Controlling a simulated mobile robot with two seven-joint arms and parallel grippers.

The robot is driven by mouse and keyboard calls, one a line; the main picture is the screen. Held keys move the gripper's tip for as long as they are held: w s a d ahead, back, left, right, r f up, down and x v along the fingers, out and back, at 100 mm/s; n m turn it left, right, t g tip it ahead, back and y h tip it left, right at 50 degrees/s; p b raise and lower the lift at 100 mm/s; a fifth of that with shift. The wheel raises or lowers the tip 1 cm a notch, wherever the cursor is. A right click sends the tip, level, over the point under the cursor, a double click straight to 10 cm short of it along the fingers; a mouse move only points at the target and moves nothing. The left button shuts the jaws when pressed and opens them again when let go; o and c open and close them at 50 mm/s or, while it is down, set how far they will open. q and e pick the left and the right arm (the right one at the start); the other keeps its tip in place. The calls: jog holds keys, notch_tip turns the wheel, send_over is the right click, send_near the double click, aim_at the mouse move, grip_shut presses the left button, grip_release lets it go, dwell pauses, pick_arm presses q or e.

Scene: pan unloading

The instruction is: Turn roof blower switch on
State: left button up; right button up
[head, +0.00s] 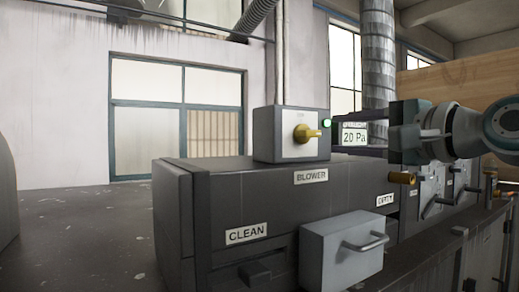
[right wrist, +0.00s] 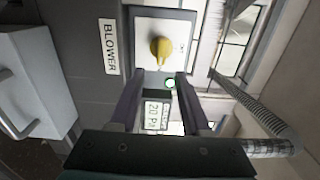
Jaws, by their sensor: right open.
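The blower switch box (head: 265,135) is grey with a white face and stands on the dark housing above the BLOWER label (head: 311,176). Its yellow knob (head: 307,133) has its lever pointing right, roughly level. Small faint lettering shows above the knob. The knob is also in the right wrist view (right wrist: 160,50), just beyond the fingertips. A green lamp (head: 327,123) glows at the box's right edge. My right gripper (head: 335,137) is open and empty, right of the knob and apart from it. My left gripper is not in view.
A display reading 20 Pa (head: 354,139) shows between my right fingers. The housing (head: 270,190) has CLEAN (head: 246,233) and DIRTY labels. A grey drawer box (head: 330,255) with a handle juts out in front. A ribbed duct (head: 378,50) rises behind. Open floor lies left.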

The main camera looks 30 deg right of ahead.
jog(key=s+b, duration=0.2)
jog(key=s, duration=0.2)
jog(key=shift+s+d, duration=0.15)
jog(key=shift+s, duration=0.2)
